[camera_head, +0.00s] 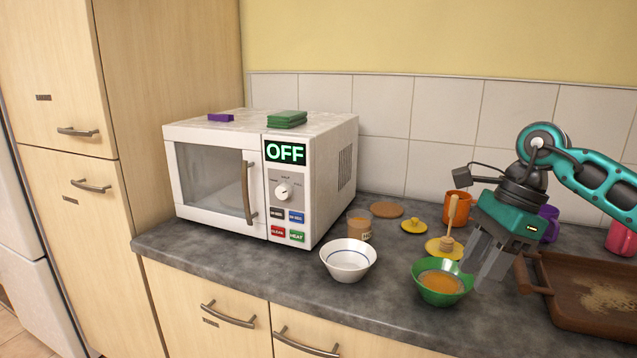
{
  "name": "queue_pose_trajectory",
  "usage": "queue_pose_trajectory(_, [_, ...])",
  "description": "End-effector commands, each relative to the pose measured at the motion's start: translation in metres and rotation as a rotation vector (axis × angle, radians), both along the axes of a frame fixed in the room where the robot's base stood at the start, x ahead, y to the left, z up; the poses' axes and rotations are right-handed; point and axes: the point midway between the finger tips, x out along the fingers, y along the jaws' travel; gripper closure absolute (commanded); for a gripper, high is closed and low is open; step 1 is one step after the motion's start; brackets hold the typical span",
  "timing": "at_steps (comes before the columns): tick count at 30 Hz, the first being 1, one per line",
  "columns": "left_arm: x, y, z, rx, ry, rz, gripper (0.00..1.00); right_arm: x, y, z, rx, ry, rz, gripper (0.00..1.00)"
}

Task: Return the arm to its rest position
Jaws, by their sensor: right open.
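My right arm (597,182) comes in from the right edge, teal and black. My right gripper (487,260) points down with its grey fingers beside the right rim of a green bowl (428,294) that holds an orange-brown liquid. The gripper is open with nothing seen between its fingers. I cannot tell whether a finger touches the bowl or only overlaps it in the picture. My left gripper is not in view.
A white microwave (214,134) reading OFF stands left on the dark counter (215,262). A white bowl (348,266), a jar (359,225), an orange mug (457,208) and a honey dipper (449,238) stand near the gripper. A brown tray (570,316) lies right.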

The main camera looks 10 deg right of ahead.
Motion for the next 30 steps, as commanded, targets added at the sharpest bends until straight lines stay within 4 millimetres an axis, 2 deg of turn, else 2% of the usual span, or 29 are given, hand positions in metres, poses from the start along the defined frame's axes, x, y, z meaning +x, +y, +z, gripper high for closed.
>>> queue_pose_trajectory(1, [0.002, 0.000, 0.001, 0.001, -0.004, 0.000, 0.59, -0.002, 0.026, -0.015, 0.082, 0.022, 0.005, 0.57])
queue_pose_trajectory(3, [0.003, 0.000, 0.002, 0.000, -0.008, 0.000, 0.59, -0.006, 0.063, -0.030, 0.216, 0.055, -0.008, 0.57])
queue_pose_trajectory(6, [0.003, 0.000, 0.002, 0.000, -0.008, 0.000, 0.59, -0.016, 0.120, -0.045, 0.440, 0.134, -0.057, 0.57])
queue_pose_trajectory(9, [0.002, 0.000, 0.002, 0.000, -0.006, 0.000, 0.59, -0.028, 0.170, -0.052, 0.679, 0.247, -0.147, 0.57])
queue_pose_trajectory(12, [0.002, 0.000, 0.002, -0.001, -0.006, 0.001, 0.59, -0.038, 0.208, -0.050, 0.912, 0.389, -0.275, 0.57])
queue_pose_trajectory(15, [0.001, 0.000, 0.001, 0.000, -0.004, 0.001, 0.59, -0.042, 0.233, -0.046, 1.130, 0.554, -0.440, 0.57])
queue_pose_trajectory(19, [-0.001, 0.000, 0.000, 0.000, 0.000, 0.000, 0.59, -0.038, 0.243, -0.046, 1.386, 0.799, -0.705, 0.57])
queue_pose_trajectory(23, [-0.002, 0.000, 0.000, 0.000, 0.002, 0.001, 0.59, -0.028, 0.233, -0.063, 1.600, 1.065, -1.023, 0.57])
queue_pose_trajectory(26, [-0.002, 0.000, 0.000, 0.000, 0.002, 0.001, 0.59, -0.023, 0.215, -0.091, 1.731, 1.279, -1.301, 0.57])
queue_pose_trajectory(29, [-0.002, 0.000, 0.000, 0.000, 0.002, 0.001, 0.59, -0.027, 0.191, -0.132, 1.831, 1.491, -1.609, 0.57])
queue_pose_trajectory(30, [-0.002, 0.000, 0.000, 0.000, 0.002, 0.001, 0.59, -0.031, 0.180, -0.152, 1.860, 1.576, -1.740, 0.57])
